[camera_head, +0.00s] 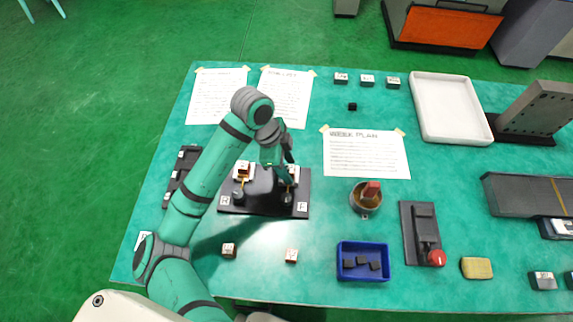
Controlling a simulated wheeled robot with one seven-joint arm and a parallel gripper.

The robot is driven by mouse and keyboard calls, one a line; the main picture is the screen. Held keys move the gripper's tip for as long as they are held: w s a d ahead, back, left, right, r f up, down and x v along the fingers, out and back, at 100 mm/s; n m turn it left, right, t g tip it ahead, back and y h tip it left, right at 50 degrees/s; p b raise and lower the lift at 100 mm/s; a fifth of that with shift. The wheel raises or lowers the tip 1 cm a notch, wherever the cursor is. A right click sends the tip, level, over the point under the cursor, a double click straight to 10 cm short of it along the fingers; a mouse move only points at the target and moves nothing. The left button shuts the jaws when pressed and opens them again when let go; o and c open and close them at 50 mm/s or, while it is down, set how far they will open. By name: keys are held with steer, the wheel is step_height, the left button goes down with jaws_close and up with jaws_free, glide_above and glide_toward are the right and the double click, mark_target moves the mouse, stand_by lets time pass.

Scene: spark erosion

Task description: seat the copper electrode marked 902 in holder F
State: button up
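A black holder base (262,204) stands left of the table's middle. Its right station is marked F (302,207), and its left one seems to be marked H (224,201). A copper electrode (243,168) with a pale label sits at the left station. My gripper (287,178) is low over the right station, beside a small pale-faced block (293,172) partly hidden by it. I cannot tell whether the fingers hold that block. Two more labelled copper blocks lie in front, one at left (229,250) and one at right (291,255). No number, including 902, is readable.
A metal cup (362,204) with a copper-coloured piece, a blue bin (343,271) with dark pieces and a black device with a red knob (436,258) stand to the right. Paper sheets (366,154) and a white tray (418,104) lie behind. My arm crosses the left side.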

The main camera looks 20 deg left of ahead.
steer(key=shift+a, duration=0.1)
steer(key=shift+a+r, duration=0.1)
steer(key=shift+r, duration=0.2)
steer(key=v, duration=1)
stand_by(0.4)
